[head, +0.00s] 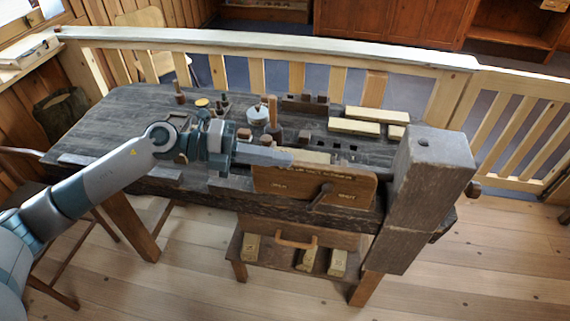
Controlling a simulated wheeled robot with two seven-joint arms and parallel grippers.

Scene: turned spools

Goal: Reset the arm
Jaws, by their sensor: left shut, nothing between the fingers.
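My left arm comes in from the left, and its gripper (275,156) is over the front part of the dark workbench (110,125). The gripper points right, its fingers are shut, and nothing shows between them. It is close to the top edge of a brown wooden panel (280,184) with lettering and a lever on its front; I cannot tell if they touch. My right gripper is not in view. The arm hides part of the bench top.
A thick wooden post (425,200) rises at the bench's right end. Pale blocks (354,126), a small pot (258,115) and several small turned pieces stand on the bench behind the gripper. A pale railing (260,42) runs behind. A low shelf with blocks is underneath.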

